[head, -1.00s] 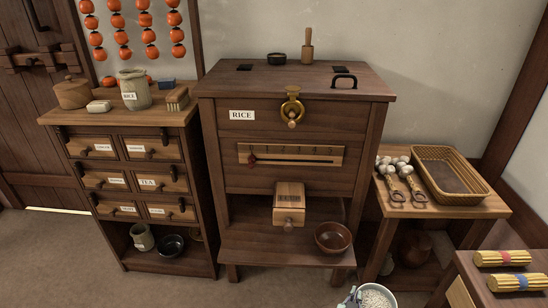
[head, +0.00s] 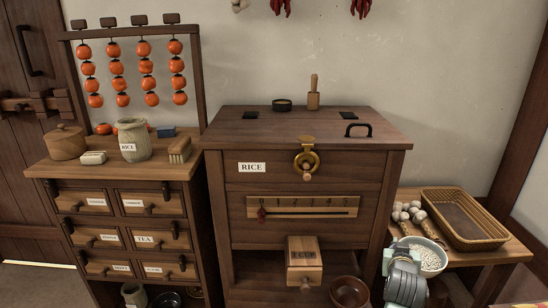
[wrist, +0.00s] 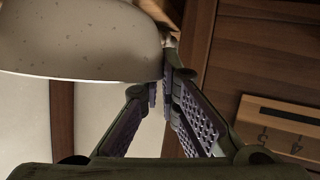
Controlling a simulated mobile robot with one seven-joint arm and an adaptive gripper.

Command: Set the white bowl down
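The white bowl (head: 432,262) is full of pale grains and shows to the right of the rice chest, in front of the side table. My gripper (head: 402,262) is at its left side. In the wrist view the speckled outer wall of the bowl (wrist: 80,45) fills the upper left. My gripper (wrist: 165,85) has its two fingers drawn together at the bowl's edge and looks shut on it. The bowl's contact with any surface is hidden.
The side table (head: 500,254) carries a woven tray (head: 483,243) and garlic (head: 407,211), close behind the bowl. The rice chest (head: 310,180) stands left, with a small wooden box drawer (head: 303,262) and a brown bowl (head: 349,292) low in front.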

